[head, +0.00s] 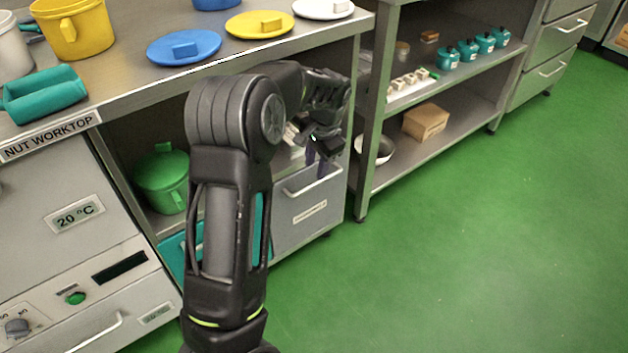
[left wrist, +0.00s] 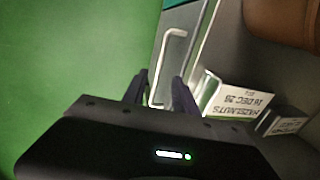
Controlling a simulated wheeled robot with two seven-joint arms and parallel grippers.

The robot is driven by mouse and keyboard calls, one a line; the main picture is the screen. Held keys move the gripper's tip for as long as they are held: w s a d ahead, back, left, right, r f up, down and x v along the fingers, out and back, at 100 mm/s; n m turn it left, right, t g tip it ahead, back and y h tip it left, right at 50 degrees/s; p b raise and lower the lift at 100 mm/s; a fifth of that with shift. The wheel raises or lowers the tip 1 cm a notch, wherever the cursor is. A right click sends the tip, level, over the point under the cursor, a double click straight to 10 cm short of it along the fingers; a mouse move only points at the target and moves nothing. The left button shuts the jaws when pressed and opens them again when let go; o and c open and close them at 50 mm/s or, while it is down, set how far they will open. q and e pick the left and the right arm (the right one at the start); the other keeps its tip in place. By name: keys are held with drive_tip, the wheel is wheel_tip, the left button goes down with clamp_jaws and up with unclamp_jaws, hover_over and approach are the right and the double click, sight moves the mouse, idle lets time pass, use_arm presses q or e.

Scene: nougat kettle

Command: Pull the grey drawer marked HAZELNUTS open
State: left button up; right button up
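The grey drawer (head: 292,232) is low in the worktop unit in the head view, with a pale bar handle and a small label too small to read there. Its front looks flush with the unit. My left gripper (head: 322,168) is in front of its handle, with the fingers pointing down. In the left wrist view the two dark fingers (left wrist: 159,92) are apart, and the drawer handle (left wrist: 172,62) runs down to between them. I cannot tell whether they touch it. A white card (left wrist: 238,100) reading HAZELNUTS shows upside down beside the fingers. My right gripper is out of view.
A green pot (head: 162,180) stands on the shelf left of my arm. A shelf rack (head: 362,150) stands close on the right. The green floor (head: 480,230) is clear.

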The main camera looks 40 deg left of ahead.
sight(312, 185)
use_arm(q)
drive_tip(key=f+b, duration=0.1)
drive_tip(key=f, duration=0.2)
drive_tip(key=a+f+b, duration=0.1)
drive_tip(key=f, duration=0.3)
drive_tip(key=shift+w+a+f+b, duration=0.15)
drive_tip(key=shift+w+a+b, duration=0.05)
drive_tip(key=shift+b, duration=0.15)
clamp_jaws()
idle(1.0)
